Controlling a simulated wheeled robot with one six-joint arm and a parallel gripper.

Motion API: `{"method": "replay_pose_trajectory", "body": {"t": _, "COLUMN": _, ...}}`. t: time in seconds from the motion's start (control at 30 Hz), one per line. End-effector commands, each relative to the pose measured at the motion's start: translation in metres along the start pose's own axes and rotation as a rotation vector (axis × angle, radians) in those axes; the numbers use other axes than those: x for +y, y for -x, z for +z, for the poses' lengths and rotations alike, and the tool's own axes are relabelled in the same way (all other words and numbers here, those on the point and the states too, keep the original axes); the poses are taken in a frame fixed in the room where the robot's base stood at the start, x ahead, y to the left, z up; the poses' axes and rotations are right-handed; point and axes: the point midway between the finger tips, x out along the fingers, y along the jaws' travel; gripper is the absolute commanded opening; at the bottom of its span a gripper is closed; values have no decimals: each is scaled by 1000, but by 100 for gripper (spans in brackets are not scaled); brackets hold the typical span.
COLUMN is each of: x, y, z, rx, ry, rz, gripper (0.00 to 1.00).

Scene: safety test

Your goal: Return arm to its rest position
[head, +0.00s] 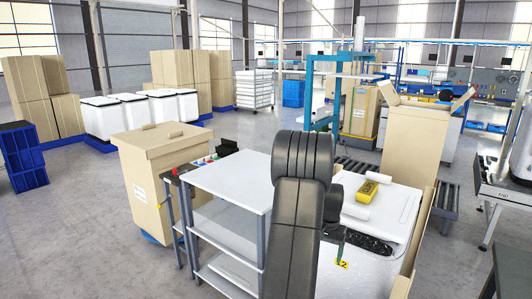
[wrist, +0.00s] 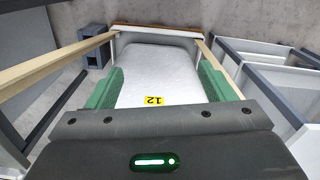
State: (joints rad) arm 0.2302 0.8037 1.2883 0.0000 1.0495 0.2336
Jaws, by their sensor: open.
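My arm rises in the middle of the head view. My gripper shows only partly there, behind the arm links. In the wrist view my gripper (wrist: 160,75) is open, with a green finger pad at each side and nothing held between them. A white wrapped block (wrist: 155,65) with a yellow label reading 12 (wrist: 155,100) lies beyond the fingers, between them in the picture; I cannot tell the gap. The same yellow label (head: 343,264) shows in the head view at the front of the white block.
A grey-white shelf rack (head: 232,182) stands just left of my arm, with a tan carton (head: 150,180) beyond it. A yellow item (head: 366,191) lies right of my arm. An open carton (head: 412,140) and a roller conveyor (head: 445,200) stand further right. Open floor lies left.

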Motion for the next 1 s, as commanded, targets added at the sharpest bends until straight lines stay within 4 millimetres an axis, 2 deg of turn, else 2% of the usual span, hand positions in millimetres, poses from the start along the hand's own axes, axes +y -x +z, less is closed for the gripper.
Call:
{"method": "replay_pose_trajectory", "body": {"t": 0.2, "x": -20, "y": -33, "z": 9, "rx": -3, "ry": 46, "rz": 1, "gripper": 76}}
{"method": "replay_pose_trajectory", "body": {"t": 0.4, "x": -30, "y": -49, "z": 14, "rx": -1, "ry": 71, "rz": 0, "gripper": 76}}
{"method": "replay_pose_trajectory", "body": {"t": 0.7, "x": -33, "y": -54, "z": 16, "rx": 0, "ry": 78, "rz": 0, "gripper": 76}}
{"method": "replay_pose_trajectory", "body": {"t": 1.0, "x": -33, "y": -49, "z": 15, "rx": 10, "ry": 77, "rz": -3, "gripper": 76}}
